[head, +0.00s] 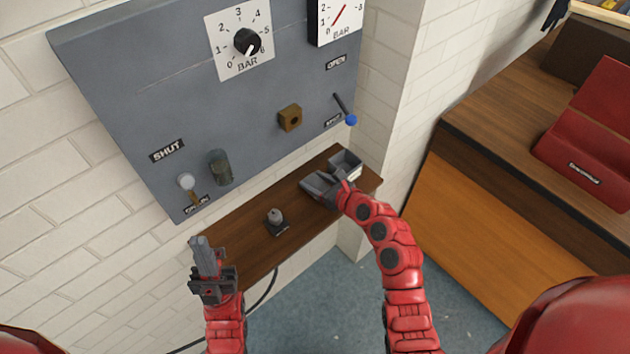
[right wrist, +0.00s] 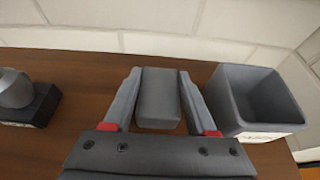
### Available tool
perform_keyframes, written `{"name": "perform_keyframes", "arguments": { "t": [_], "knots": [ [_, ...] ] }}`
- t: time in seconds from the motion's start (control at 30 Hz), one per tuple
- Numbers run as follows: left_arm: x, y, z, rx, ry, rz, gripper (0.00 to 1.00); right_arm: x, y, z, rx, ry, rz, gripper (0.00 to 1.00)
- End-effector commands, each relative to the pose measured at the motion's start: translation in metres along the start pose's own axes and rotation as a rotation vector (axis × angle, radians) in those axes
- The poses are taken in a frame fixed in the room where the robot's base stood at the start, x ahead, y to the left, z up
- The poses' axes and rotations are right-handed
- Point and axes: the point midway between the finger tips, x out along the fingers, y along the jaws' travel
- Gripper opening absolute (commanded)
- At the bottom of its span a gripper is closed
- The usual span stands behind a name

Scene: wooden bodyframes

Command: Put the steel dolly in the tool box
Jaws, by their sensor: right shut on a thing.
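The steel dolly (right wrist: 158,98), a plain grey rounded block, lies between the two fingers of my right gripper in the right wrist view. My right gripper (head: 318,185) is shut on it, low over the brown wooden shelf (head: 243,243). In the head view I cannot clearly tell the dolly from the grey fingers. A red box (head: 585,175), which looks like the tool box, is on the wooden bench at the far right, well away from the gripper. My left gripper (head: 202,245) is over the shelf's left end, apart from the dolly; its finger gap cannot be made out.
A grey open bin (head: 345,163) with a white label stands just right of my right gripper. A small grey knob-topped piece (head: 276,220) is on the shelf. A grey panel (head: 130,90) with dials and handles rises behind. A floor gap separates shelf and bench (head: 500,120).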

Motion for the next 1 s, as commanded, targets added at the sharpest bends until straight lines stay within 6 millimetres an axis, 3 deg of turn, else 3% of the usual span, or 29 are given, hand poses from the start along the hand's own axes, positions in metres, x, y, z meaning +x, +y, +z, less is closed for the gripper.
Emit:
{"name": "perform_keyframes", "arguments": {
  "t": [0.03, 0.07, 0.2, 0.57, 1.0],
  "knots": [
    [0.000, 0.000, 0.000, 0.000, 0.000, 0.000, 0.00, 0.000, 0.000, 0.001, 0.001, -0.004, -0.001, 0.00],
    [0.000, 0.000, 0.000, 0.000, 0.000, 0.000, 0.00, 0.000, 0.000, 0.000, 0.000, -0.001, -0.001, 0.63],
    [0.000, 0.000, 0.000, 0.000, 0.000, 0.000, 0.00, 0.000, 0.000, -0.001, 0.000, 0.000, -0.001, 0.87],
    [0.000, 0.000, 0.000, 0.000, 0.000, 0.000, 0.00, -0.001, 0.000, 0.002, -0.002, 0.000, -0.001, 0.87],
    [0.047, -0.002, -0.008, 0.000, 0.000, 0.000, 0.00, -0.093, -0.001, 0.006, 0.006, 0.000, -0.005, 0.87]
  ]
}}
